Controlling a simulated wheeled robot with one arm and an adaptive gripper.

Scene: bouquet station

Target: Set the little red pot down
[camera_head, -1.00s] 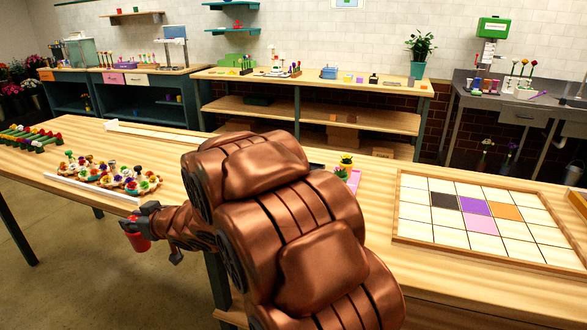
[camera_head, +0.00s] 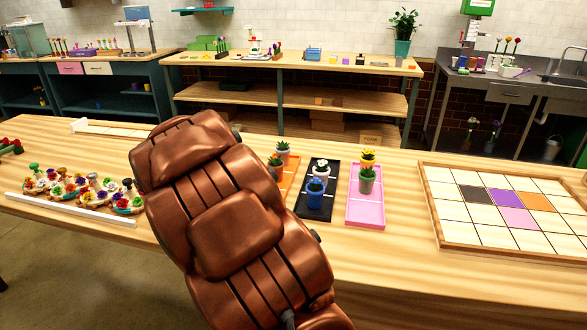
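The little red pot is not visible. My gripper is hidden behind my own copper-coloured arm, which fills the lower middle of the head view. Right of the arm, a partly covered orange tray (camera_head: 291,186), a black tray (camera_head: 313,214) and a pink tray (camera_head: 365,214) lie on the wooden table (camera_head: 400,285).
A wood-framed tile grid (camera_head: 480,240) with black, purple, orange and pink squares lies at the right. A white rail (camera_head: 70,216) and several flower heads (camera_head: 75,190) lie at the left. The table is clear between the pink tray and the grid, and along its front.

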